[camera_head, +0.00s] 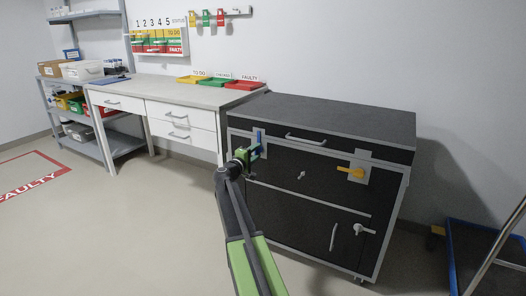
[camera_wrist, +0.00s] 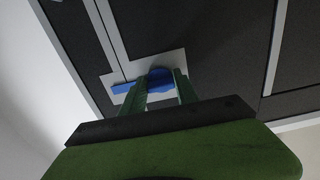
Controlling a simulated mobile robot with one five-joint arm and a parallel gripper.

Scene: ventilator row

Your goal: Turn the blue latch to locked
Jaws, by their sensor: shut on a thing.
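The blue latch (camera_head: 259,134) sits on a light grey plate at the upper left of the black cabinet's front. In the head view its visible part stands about upright, partly hidden by my gripper (camera_head: 254,152). In the wrist view the blue latch (camera_wrist: 159,76) shows a rounded part between the two green fingers of my gripper (camera_wrist: 162,87) and a narrow bar reaching left past them. My gripper is shut on the latch's rounded part. No locked or unlocked marking can be read.
The black cabinet (camera_head: 300,200) also has a yellow latch (camera_head: 351,171) at the upper right and a white latch (camera_head: 363,230) at the lower right. A workbench (camera_head: 150,91) stands left, a blue cart (camera_head: 470,256) right.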

